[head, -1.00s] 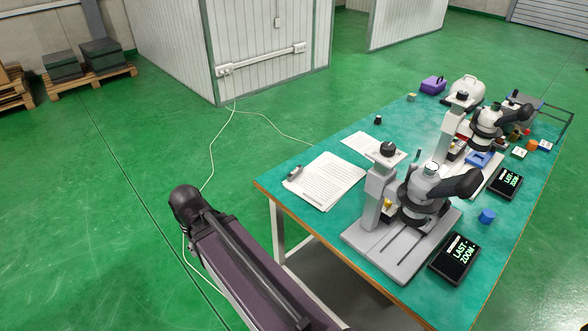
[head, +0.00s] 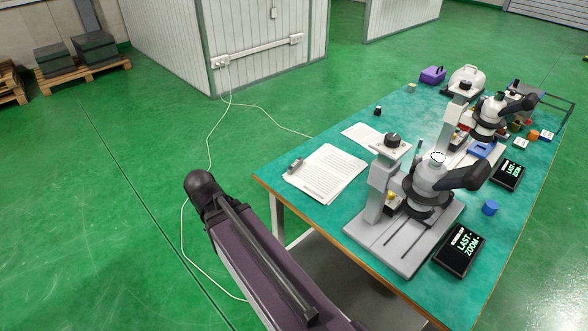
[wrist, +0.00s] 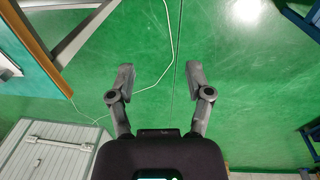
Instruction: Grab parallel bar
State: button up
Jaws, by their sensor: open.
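In the head view my arm crosses the lower middle, left of the green-topped table (head: 318,213); the gripper's fingers do not show there. I cannot make out a parallel bar for certain in either view. Small items on the table, around the microscopes, are too small or partly hidden to tell.
A near microscope (head: 418,235), a far microscope (head: 486,119), a clipboard (head: 326,174), a black display (head: 459,252) and a blue cap-like piece (head: 490,208) are on the table. A white cable (head: 210,150) lies on the floor.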

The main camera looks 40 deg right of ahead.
jog(key=w+d+f+n+t+h+b, duration=0.1)
jog(key=w+d+f+n+h+b, duration=0.3)
jog(key=d, duration=0.5)
jog(key=n+t+h+b, duration=0.3)
jog(key=n+h+b, duration=0.5)
jog(key=n+b, duration=0.5)
send_near(292, 166)
jog(key=shift+s+a+r+n+p, duration=0.1)
jog(key=shift+s+a+n+p, duration=0.05)
jog(key=shift+a+n+p, duration=0.4)
jog(key=shift+s+a+r+n+p, duration=0.15)
jog(key=shift+a+n+p, duration=0.2)
jog(key=shift+n+p, duration=0.25)
jog(key=shift+w+d+r+n, duration=0.15)
jog(key=shift+d+r+n, duration=0.05)
jog(key=shift+d+n, duration=0.2)
jog(key=shift+f, duration=0.1)
jog(key=b+x, duration=0.3)
jog(key=x, duration=0.4)
jog(key=shift+f, duration=0.15)
jog(key=shift+w+d+f, duration=0.15)
jog(key=shift+d+f, duration=0.05)
jog(key=shift+d, duration=0.45)
